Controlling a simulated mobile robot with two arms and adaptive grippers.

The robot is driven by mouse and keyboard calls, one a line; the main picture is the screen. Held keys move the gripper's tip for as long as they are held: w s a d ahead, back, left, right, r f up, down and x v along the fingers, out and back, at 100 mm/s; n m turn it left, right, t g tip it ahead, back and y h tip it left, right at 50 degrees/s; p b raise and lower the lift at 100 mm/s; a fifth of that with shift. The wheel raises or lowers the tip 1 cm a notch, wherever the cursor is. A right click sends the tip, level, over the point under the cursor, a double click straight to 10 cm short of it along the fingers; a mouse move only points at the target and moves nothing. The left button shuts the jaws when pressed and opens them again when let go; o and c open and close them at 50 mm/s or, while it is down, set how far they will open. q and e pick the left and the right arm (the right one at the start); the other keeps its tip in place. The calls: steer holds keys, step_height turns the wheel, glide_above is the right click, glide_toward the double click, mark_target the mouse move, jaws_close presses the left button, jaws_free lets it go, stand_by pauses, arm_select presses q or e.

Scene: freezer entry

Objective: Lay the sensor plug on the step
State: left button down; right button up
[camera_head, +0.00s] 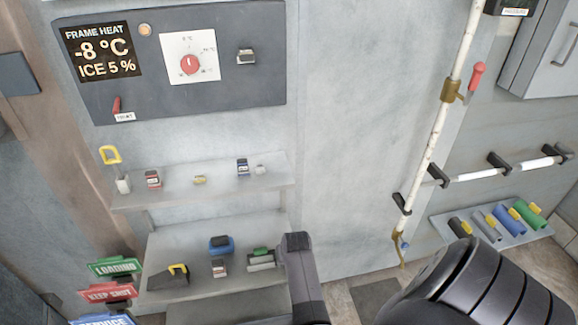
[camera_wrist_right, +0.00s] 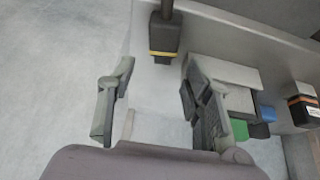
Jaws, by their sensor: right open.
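A black plug-like piece with a yellow band (camera_wrist_right: 164,42) shows in the right wrist view, beyond my fingertips; I take it for the sensor plug but cannot be certain. It is apart from the fingers. My right gripper (camera_wrist_right: 157,78) is open, with nothing between its fingers. In the head view a dark grey part of my right arm stands at the right end of the lower step (camera_head: 205,238) and hides what is behind it. My left gripper is not in view.
The lower step holds a black piece with yellow (camera_head: 177,271), a blue piece (camera_head: 221,245), a small red-banded piece (camera_head: 219,268) and a green-topped grey block (camera_head: 260,260). Small parts sit on the upper shelf (camera_head: 218,191). Coloured signs (camera_head: 110,291) stand at the left.

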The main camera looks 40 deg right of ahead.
steer(key=shift+a, duration=0.1)
step_height(320, 180, up, 10)
stand_by(0.5)
